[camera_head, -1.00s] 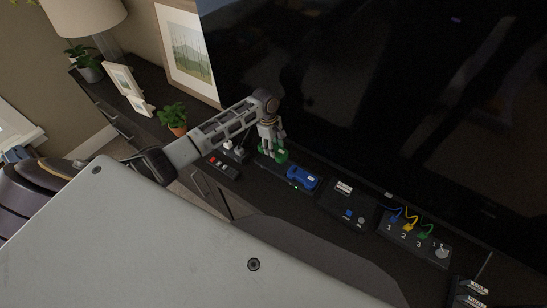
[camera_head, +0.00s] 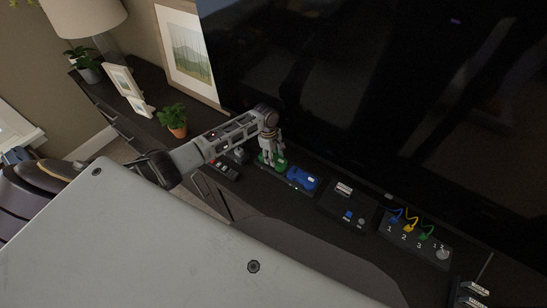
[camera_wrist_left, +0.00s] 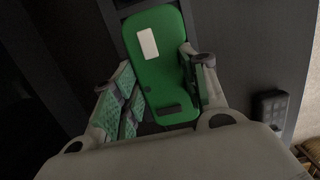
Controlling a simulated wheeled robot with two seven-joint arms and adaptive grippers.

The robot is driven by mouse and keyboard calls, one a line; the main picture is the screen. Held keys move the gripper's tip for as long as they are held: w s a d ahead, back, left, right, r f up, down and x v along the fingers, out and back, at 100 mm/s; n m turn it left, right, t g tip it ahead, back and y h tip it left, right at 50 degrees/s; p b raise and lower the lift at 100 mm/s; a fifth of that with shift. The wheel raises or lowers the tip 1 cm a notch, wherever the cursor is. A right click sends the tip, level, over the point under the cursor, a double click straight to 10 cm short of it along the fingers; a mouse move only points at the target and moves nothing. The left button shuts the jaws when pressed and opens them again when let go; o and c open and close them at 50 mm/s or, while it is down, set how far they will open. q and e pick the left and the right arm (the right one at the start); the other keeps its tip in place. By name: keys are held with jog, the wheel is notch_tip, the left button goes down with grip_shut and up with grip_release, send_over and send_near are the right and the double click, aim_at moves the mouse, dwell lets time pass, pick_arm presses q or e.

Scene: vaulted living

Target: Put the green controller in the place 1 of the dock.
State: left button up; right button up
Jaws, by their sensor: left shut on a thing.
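My left gripper (camera_head: 271,155) is shut on the green controller (camera_head: 279,163), at the left part of the dark dock (camera_head: 290,185). The left wrist view shows the green controller (camera_wrist_left: 160,75) with a white label between the two fingers (camera_wrist_left: 163,98). A blue controller (camera_head: 303,177) sits on the dock just to the right of the green one. I cannot tell whether the green controller rests fully on the dock, as the fingers cover part of it. My right gripper is not in view.
A dark remote (camera_head: 225,171) lies to the left of the dock. A black box (camera_head: 347,203) and a panel with coloured cables (camera_head: 415,238) stand to the right. The large dark screen (camera_head: 380,90) rises behind. A potted plant (camera_head: 173,119) stands further left.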

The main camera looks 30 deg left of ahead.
pick_arm(q)
jog(key=shift+f, duration=0.4)
jog(key=o, duration=1.2)
jog(key=shift+f, duration=0.15)
jog(key=shift+o, duration=0.2)
notch_tip(320, 180, up, 12)
jog(key=a, duration=0.1)
jog(key=shift+w+a, duration=0.15)
jog(key=shift+a, duration=0.25)
